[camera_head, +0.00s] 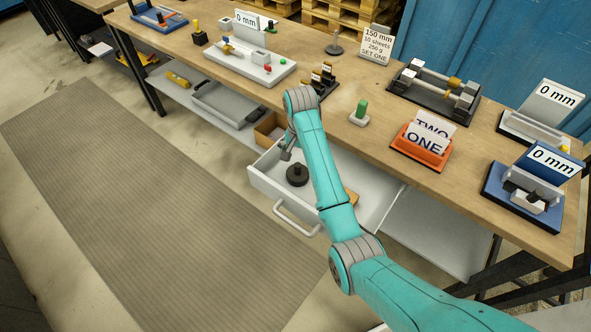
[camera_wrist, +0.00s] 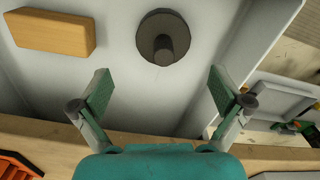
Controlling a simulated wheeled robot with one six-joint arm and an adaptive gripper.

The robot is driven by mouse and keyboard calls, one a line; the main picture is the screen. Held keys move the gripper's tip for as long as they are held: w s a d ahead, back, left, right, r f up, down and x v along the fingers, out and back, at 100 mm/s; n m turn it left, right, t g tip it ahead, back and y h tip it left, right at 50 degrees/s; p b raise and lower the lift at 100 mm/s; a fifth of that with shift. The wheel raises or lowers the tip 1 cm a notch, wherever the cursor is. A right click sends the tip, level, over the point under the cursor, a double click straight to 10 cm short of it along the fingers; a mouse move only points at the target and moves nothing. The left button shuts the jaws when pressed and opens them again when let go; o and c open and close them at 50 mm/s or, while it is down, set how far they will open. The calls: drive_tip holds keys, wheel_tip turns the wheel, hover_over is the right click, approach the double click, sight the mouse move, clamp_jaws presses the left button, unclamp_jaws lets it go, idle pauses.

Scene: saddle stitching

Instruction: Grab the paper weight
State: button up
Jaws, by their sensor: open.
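The paper weight looks like a dark round disc with a knob on top (camera_head: 297,175). It stands upright in the open white drawer (camera_head: 272,190). In the wrist view the paper weight (camera_wrist: 152,38) is at the top centre, beyond the fingertips and roughly in line with the gap between them. My gripper (camera_wrist: 160,90) is open and empty, its green finger pads apart. In the head view my gripper (camera_head: 288,148) is above the drawer near its back left, partly hidden by my arm. It is apart from the paper weight.
A tan block (camera_wrist: 55,33) lies in the drawer beside the paper weight; my arm mostly hides it in the head view. The wooden workbench (camera_head: 400,165) is just behind the drawer. An orange card holder (camera_head: 420,150) and a green-topped piece (camera_head: 361,110) stand near its front edge.

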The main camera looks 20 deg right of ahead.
sight(298, 171)
drive_tip(key=shift+w+a+f, duration=0.1)
drive_tip(key=shift+f, duration=2)
drive_tip(key=shift+w+a+f, duration=0.1)
drive_tip(key=shift+f, duration=2)
drive_tip(key=c, duration=1.5)
drive_tip(key=shift+r, duration=0.1)
drive_tip(key=shift+c, duration=1)
drive_tip(key=shift+r, duration=0.1)
